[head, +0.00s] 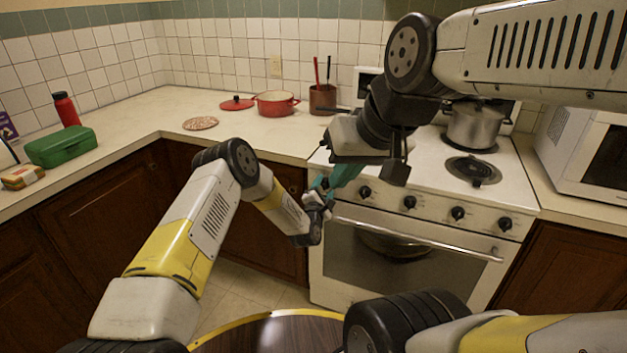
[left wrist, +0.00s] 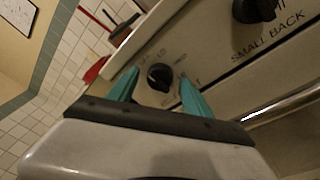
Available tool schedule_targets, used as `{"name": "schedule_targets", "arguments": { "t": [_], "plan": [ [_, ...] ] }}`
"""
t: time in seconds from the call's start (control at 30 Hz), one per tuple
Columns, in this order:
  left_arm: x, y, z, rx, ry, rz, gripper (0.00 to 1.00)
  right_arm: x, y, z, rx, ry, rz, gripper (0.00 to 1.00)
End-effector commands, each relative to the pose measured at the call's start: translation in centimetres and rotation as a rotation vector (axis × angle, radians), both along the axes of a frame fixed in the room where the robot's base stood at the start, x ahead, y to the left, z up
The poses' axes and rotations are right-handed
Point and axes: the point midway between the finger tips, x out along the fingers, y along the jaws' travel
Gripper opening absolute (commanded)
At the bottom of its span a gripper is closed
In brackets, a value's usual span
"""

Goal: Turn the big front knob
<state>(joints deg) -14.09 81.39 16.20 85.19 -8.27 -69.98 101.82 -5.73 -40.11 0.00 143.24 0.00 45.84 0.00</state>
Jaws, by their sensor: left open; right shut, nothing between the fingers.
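Several black knobs line the stove's front panel, including one in the head view (head: 410,202). In the left wrist view, one black knob (left wrist: 160,76) lies between the teal fingers of my open left gripper (left wrist: 158,74), with gaps on both sides. Its label is unreadable. A second knob (left wrist: 255,10) is to the right, by the words "SMALL BACK". Which knob is the big front one cannot be read. In the head view my left gripper (head: 320,186) is at the panel's left end, hiding it. My right gripper (head: 342,177) is shut and empty, just right of it.
The oven handle (head: 420,239) runs below the knobs. A steel pot (head: 474,126) stands on the stove (head: 425,155). A red pot (head: 276,103) and a utensil crock (head: 322,99) stand on the left counter. A microwave (head: 570,150) is at right. My right arm crosses above the stove.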

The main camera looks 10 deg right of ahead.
Motion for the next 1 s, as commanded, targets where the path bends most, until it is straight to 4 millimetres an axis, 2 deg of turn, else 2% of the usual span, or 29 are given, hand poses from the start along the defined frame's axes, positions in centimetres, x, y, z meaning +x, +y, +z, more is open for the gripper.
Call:
{"name": "schedule_targets", "arguments": {
  "t": [0.07, 0.1, 0.3, 0.37, 0.4, 0.73, 1.0],
  "plan": [
    [-0.02, 0.00, -0.01, 0.000, 0.000, 0.000, 0.58, 0.00, 0.00, 0.00, 0.000, 0.000, 0.000, 0.00],
    [-0.03, 0.01, -0.01, 0.000, 0.000, 0.000, 0.54, 0.00, 0.00, 0.00, 0.000, 0.000, 0.000, 0.00],
    [-0.04, 0.01, -0.01, 0.000, 0.001, -0.001, 0.15, 0.00, 0.00, 0.00, 0.000, 0.000, 0.000, 0.00],
    [-0.04, 0.01, -0.02, 0.000, 0.001, -0.001, 0.03, 0.00, 0.00, 0.00, 0.000, 0.000, 0.000, 0.00],
    [-0.05, 0.01, -0.02, 0.000, 0.001, -0.001, 0.00, 0.00, 0.00, 0.00, 0.000, 0.000, 0.000, 0.00],
    [-0.06, 0.01, -0.06, 0.041, -0.027, -0.001, 0.00, 0.00, 0.00, 0.00, 0.000, 0.000, 0.000, 0.00],
    [-0.06, 0.04, -0.21, 0.188, -0.124, 0.000, 0.00, 0.00, 0.00, 0.00, 0.000, 0.000, 0.000, 0.00]
  ]
}}
